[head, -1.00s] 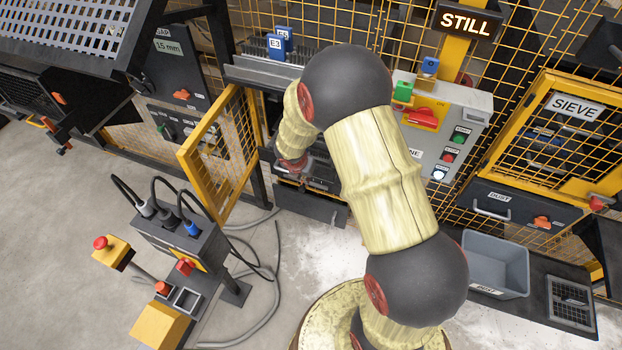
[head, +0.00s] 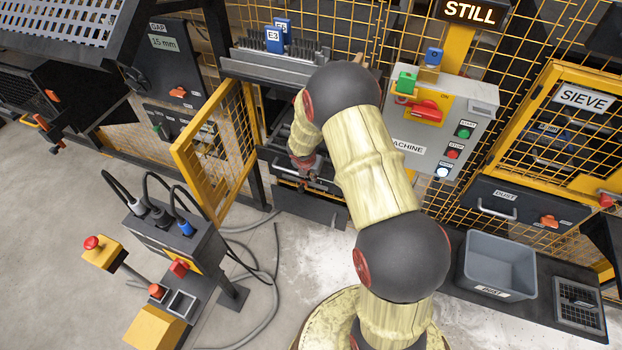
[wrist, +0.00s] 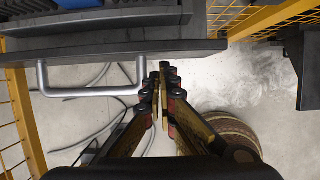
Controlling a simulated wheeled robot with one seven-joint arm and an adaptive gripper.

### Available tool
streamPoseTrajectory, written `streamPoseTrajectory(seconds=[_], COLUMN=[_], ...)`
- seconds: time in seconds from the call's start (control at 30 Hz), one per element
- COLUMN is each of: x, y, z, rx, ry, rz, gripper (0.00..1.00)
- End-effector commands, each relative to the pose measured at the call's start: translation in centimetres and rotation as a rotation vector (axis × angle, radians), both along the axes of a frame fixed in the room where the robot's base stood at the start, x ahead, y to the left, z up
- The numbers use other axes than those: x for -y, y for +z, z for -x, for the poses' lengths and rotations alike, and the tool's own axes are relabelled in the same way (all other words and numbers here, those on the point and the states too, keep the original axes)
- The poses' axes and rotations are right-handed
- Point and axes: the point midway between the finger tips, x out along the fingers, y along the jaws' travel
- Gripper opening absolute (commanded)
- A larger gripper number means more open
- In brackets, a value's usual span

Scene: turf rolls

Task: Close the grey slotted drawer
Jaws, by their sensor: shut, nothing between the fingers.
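The grey drawer shows its dark front (wrist: 120,52) at the top of the wrist view, with a pale bar handle (wrist: 90,92). In the head view, its dark front area (head: 310,208) sits low in the machine opening, partly behind my arm; I cannot tell how far out it stands. My gripper (wrist: 162,72) is shut and empty, its fingertips close to the drawer front, just right of the handle's right end. Contact is not clear. In the head view my gripper (head: 306,170) is small and partly hidden above the drawer.
A yellow mesh gate (head: 215,145) stands open left of the drawer. A control box (head: 440,125) is on the right. A cable post (head: 175,235) stands front left with loose cables on the floor. A grey bin (head: 498,265) is at the right.

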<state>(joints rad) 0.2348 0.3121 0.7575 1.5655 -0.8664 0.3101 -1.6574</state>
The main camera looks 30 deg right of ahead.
Motion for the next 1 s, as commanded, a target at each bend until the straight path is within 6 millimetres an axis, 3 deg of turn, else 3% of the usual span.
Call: streamPoseTrajectory(seconds=[0.37, 0.73, 1.0], x=[0.3, 3.4, 3.9], y=[0.1, 0.4, 0.0], z=[-0.2, -2.7, -3.0], rx=[-0.001, 0.001, 0.0], ry=[0.0, -0.001, 0.001], rz=[0.001, 0.001, 0.001], gripper=[0.0, 0.0, 0.0])
